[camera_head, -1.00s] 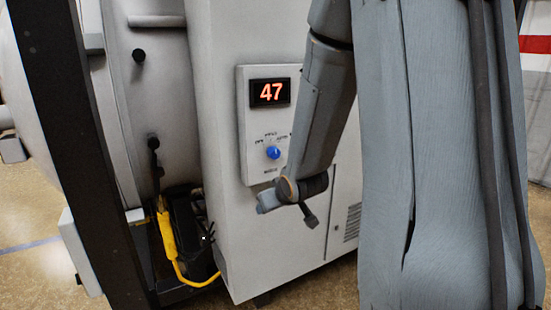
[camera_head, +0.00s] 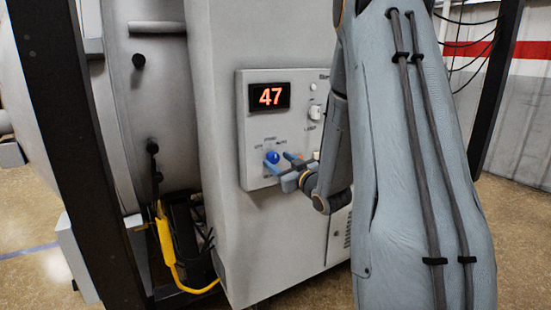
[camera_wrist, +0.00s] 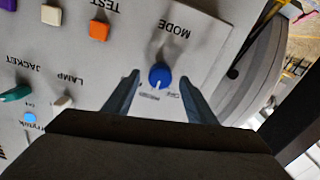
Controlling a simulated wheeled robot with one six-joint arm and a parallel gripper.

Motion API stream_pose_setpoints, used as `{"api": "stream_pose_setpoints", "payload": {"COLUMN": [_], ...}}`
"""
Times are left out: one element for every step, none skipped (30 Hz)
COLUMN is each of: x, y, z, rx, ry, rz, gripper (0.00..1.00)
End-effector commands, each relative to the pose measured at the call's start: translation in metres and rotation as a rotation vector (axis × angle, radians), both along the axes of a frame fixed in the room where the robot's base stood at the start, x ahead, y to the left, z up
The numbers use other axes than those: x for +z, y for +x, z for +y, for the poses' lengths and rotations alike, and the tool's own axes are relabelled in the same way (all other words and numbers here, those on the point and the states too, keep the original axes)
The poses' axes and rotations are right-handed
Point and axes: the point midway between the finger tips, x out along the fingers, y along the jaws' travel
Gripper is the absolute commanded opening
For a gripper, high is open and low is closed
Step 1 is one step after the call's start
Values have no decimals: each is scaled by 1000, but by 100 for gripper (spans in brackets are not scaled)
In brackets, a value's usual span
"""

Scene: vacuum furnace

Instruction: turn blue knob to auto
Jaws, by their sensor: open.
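The blue knob (camera_head: 272,157) is on the lower left of the light control panel, with small position labels above it. It also shows in the wrist view (camera_wrist: 159,75), near the middle, beside the upside-down word MODE. A white mark on the knob points toward the bottom of the wrist picture, toward small labels that are hard to read. My gripper (camera_head: 281,167) is open, close to the panel at the knob. In the wrist view, its two fingers lie either side of the knob, with gaps visible. I cannot tell whether either finger touches it.
A red display (camera_head: 269,96) reading 47 is above the knob. The wrist view shows an orange button (camera_wrist: 99,31), a white lamp switch (camera_wrist: 62,102) and a teal knob (camera_wrist: 16,95) to the left.

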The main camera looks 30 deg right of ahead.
Motion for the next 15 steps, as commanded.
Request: {"api": "stream_pose_setpoints", "payload": {"x": [1,1,0,0,0,0,0,0,0,0,0,0,0,0,0], "y": [7,11,15,18,20,23,24,25,26,27,27,27,27,27,27], "z": [1,1,1,1,1,1,1,1,1,1,1,1,1,1,1], "rx": [2,2,2,1,1,1,0,0,0,0,0,0,0,0,0], "ry": [0,0,0,0,1,1,1,1,0,0,0,0,0,0,0], "rz": [0,1,1,1,2,2,2,1,1,1,1,1,1,1,1], "gripper": [51,51,51,51,51,51,51,51,51,51,51,51,51,51,51]}}
